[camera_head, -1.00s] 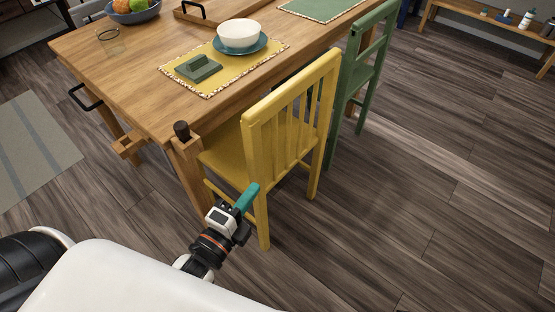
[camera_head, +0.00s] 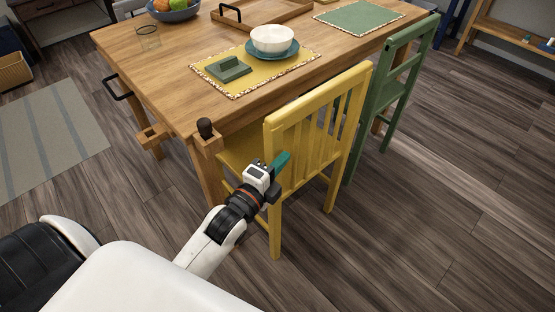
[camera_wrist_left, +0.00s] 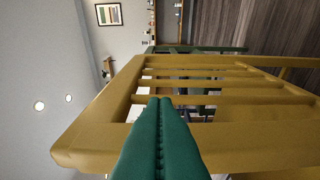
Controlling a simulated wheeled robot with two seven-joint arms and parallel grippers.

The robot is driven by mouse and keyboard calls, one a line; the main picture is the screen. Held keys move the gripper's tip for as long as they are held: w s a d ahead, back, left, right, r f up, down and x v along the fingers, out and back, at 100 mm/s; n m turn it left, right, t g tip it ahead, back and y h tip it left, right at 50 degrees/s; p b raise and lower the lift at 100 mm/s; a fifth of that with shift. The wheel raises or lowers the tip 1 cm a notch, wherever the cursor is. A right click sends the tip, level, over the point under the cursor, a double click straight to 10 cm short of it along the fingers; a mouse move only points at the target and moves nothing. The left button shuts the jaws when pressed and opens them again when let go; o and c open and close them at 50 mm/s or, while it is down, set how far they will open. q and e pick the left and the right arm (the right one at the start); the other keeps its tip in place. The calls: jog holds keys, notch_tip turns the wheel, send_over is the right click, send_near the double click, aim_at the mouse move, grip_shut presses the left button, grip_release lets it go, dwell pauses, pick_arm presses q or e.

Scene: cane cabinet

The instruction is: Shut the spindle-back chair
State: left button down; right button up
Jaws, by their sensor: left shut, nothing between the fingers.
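The yellow spindle-back chair (camera_head: 318,118) stands at the near side of the wooden table, its seat (camera_head: 238,150) partly under the tabletop and its back toward me. My left gripper (camera_head: 282,161) is shut and empty, its teal fingers at the left part of the chair's back. The head view does not settle whether they touch it. In the left wrist view the closed teal fingers (camera_wrist_left: 160,110) point at the yellow chair back (camera_wrist_left: 100,120), which lies sideways across the picture with its spindles beyond the fingertips. My right gripper is not in view.
A green chair (camera_head: 395,90) stands to the right of the yellow one. A bowl (camera_head: 272,39) and yellow placemat (camera_head: 300,62) lie on top. Floor at right is clear.

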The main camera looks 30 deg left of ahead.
aim_at(266, 147)
pick_arm(q)
jog(key=shift+w+a, duration=0.15)
jog(key=shift+a, duration=0.25)
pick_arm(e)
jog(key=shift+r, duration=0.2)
pick_arm(q)
jog(key=shift+a, duration=0.1)
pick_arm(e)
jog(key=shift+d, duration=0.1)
pick_arm(q)
jog(key=a, duration=0.1)
jog(key=w+a+p, duration=0.1)
jog(key=a, duration=0.2)
jog(key=shift+w+a+r, duration=0.1)
jog(key=shift+w+a, duration=0.05)
jog(key=shift+w, duration=0.15)
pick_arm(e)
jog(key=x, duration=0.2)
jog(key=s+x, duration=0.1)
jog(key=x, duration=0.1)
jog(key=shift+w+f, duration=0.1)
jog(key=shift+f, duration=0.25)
